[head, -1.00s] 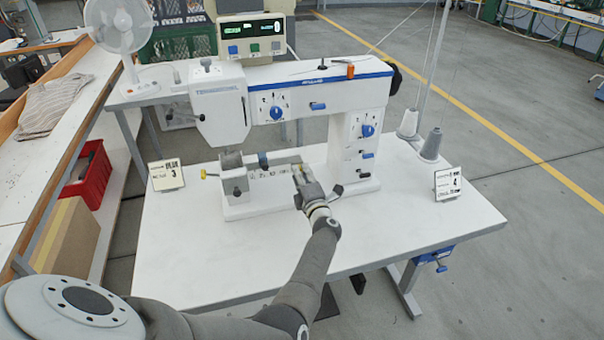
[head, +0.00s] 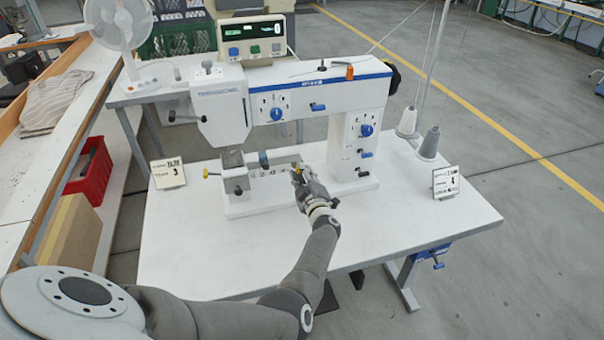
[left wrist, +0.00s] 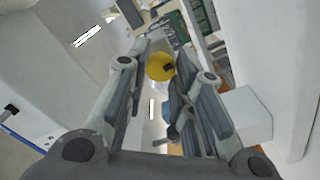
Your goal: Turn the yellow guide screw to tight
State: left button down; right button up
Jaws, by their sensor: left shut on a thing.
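The yellow guide screw shows as a round yellow knob with a dark mark in the left wrist view (left wrist: 160,67), between the two fingertips. In the head view a bit of yellow (head: 297,178) shows at the tip of my left gripper (head: 299,173), beside the right end of the machine's lower bed. My left gripper is shut on this yellow knob, and its fingers partly hide it. The sewing-type press (head: 345,95) stands on the white table. How tight the screw is cannot be told. My right gripper is not in view.
Another small yellow knob (head: 206,173) sticks out at the bed's left end. Cards stand at the left (head: 168,173) and right (head: 446,181) of the white table (head: 400,225). The table's front is clear apart from my arm.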

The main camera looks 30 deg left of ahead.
pick_arm(q)
jog(key=shift+r, duration=0.1)
dwell(0.5)
jog(key=c, duration=1.2)
grip_release()
jog(key=shift+a, duration=0.1)
jog(key=shift+c, duration=0.2)
